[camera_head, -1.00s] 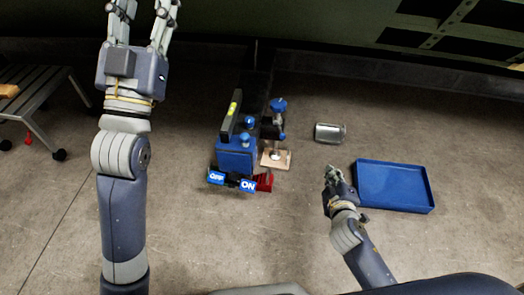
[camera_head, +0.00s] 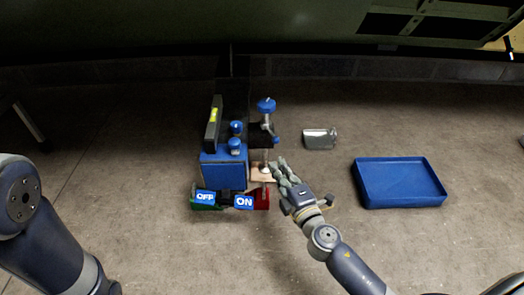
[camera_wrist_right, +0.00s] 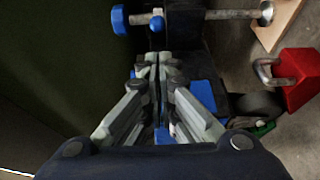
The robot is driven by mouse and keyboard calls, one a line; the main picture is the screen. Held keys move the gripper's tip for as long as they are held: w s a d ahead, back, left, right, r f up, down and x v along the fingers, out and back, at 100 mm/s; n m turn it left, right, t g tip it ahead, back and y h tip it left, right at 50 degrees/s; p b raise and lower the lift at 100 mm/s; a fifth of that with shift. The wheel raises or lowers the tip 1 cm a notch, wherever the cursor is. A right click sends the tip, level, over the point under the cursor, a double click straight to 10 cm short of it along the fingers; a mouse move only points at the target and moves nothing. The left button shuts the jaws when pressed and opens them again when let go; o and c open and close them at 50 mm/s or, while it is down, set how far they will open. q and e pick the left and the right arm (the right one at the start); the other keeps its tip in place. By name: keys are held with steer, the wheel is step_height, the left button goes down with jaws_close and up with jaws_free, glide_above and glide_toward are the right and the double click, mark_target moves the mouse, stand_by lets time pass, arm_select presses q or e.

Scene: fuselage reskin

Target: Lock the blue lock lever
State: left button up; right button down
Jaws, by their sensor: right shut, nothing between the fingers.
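I cannot tell for certain which blue part is the lock lever. My right gripper (camera_head: 279,169) is shut and empty, just right of the machine. In the right wrist view its shut fingers (camera_wrist_right: 154,62) partly hide the machine and its blue parts (camera_wrist_right: 201,95). My left gripper is out of view.
A red padlock-like block (camera_wrist_right: 300,78) is beside the machine. A pale wooden pad (camera_head: 260,176) lies under the post, next to my right fingers. A metal canister (camera_head: 320,139) and blue tray (camera_head: 368,198) are on the floor to the right. Floor between them is clear.

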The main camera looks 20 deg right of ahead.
glide_toward(272, 134)
steer(key=w+a, duration=0.4)
steer(key=w, duration=0.1)
steer(key=shift+w+f, duration=0.2)
steer(key=shift+w, duration=0.2)
steer(key=shift+a, duration=0.1)
stand_by(0.3)
